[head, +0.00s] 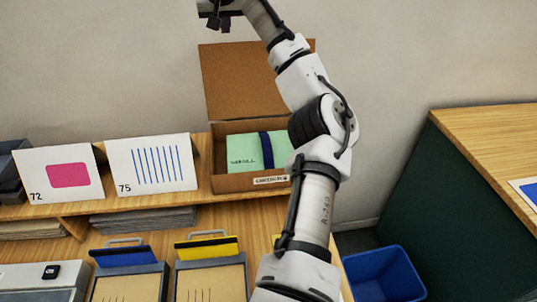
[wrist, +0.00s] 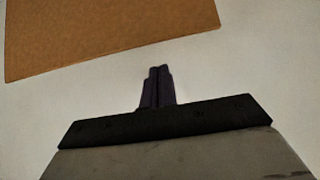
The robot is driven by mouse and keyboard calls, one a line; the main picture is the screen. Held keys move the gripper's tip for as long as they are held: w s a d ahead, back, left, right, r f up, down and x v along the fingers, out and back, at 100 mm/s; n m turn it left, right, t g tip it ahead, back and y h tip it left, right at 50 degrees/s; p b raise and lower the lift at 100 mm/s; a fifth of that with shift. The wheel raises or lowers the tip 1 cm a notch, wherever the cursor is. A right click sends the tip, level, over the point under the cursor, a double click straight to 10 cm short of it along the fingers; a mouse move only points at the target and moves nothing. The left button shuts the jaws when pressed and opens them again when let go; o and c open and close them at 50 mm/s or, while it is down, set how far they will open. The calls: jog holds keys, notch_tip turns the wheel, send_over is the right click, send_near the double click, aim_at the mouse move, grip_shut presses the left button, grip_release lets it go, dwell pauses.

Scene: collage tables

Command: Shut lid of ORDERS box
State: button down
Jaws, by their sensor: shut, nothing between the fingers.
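A brown cardboard box (head: 228,184) stands on the raised shelf at the back of the table, with its lid (head: 235,82) open and tilted up behind it. A pale green packet with a dark blue band (head: 243,152) lies inside. The box's front label (head: 270,180) is too small to read surely as ORDERS. My gripper (head: 214,22) is at the top edge of the head view, above the lid's upper left corner. In the wrist view my gripper (wrist: 158,70) is shut and empty, apart from a brown panel (wrist: 110,32), likely the lid. My arm hides the box's right side.
Cards marked 72 (head: 68,175) and 75 (head: 150,164) stand left of the box. Trays with blue (head: 125,252) and yellow (head: 207,250) clips lie in front. A blue bin (head: 385,275) is on the floor at right, beside a green-sided table (head: 455,190). Wall behind is bare.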

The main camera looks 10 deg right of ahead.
aim_at(227, 47)
dwell(0.4)
jog(key=shift+f+b, duration=1.75)
jog(key=shift+f, duration=1.25)
jog(key=shift+s+b, duration=2.45)
jog(key=shift+s, duration=1.05)
jog(key=shift+s+b, duration=0.4)
jog(key=shift+s, duration=2.1)
jog(key=shift+r, duration=0.1)
